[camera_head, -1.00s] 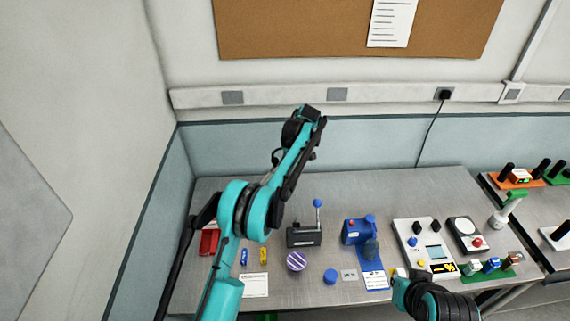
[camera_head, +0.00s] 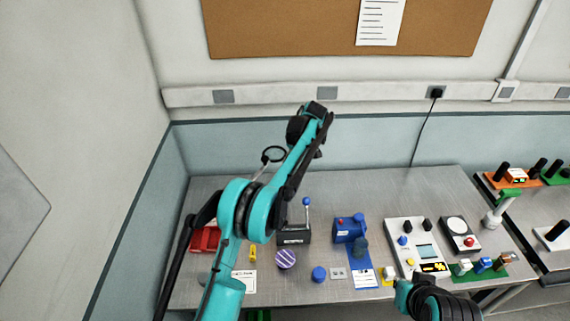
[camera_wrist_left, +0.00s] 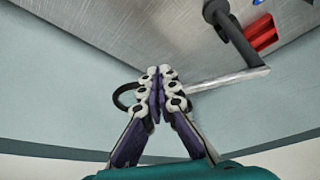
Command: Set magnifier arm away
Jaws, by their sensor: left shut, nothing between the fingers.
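The magnifier's dark ring (camera_head: 274,154) shows just left of my left forearm in the head view; my arm hides most of the magnifier arm. In the left wrist view, the pale metal magnifier arm (camera_wrist_left: 228,80) runs from a dark post (camera_wrist_left: 236,35) toward my fingers. The dark ring shows partly behind the fingers, on their left (camera_wrist_left: 122,97). My left gripper (camera_wrist_left: 158,74) is shut and empty, its tips overlapping the magnifier in the picture; I cannot tell whether they touch. My arm hides these fingers in the head view. My right gripper's fingers do not show.
A red tray (camera_head: 204,238) lies at the bench's left. A black lever box (camera_head: 294,238), striped purple disc (camera_head: 286,259), blue device (camera_head: 349,229) and white panel (camera_head: 407,226) stand along the front. The bench's back strip (camera_head: 390,182) is clear. A wall rises behind.

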